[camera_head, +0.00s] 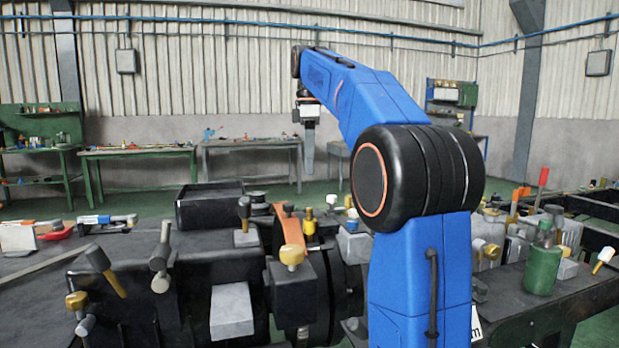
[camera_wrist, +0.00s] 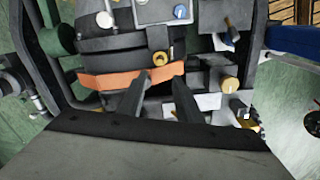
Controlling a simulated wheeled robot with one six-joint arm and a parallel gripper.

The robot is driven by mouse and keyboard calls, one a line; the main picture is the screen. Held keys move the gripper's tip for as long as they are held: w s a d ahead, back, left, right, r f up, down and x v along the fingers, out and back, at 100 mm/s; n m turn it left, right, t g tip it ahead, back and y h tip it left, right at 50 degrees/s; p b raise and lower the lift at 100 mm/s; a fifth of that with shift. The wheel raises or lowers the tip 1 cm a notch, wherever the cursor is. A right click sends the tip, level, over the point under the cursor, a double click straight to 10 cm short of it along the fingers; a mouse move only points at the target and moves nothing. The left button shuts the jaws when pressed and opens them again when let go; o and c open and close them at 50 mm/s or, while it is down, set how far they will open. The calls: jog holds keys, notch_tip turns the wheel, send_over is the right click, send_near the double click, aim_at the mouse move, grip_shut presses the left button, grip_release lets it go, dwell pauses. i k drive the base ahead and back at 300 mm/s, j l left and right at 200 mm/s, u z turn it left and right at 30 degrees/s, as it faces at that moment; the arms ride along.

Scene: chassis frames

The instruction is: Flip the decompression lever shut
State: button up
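Several levers stand on the dark engine block (camera_head: 190,205), and I cannot tell which is the decompression lever. My gripper (camera_head: 308,168) points down above the engine. In the wrist view its two fingers (camera_wrist: 161,73) are apart with nothing between them. They overlap an orange band (camera_wrist: 105,80) there; contact cannot be told.
My blue arm hides part of the engine's right side. A green bottle (camera_head: 541,262) stands on the bench at right. A yellow knob (camera_wrist: 231,84) shows right of the fingers in the wrist view. Workbenches (camera_head: 137,153) line the back wall. The air around my gripper is clear.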

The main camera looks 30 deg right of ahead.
aim_at(245, 203)
jog(key=k, duration=1)
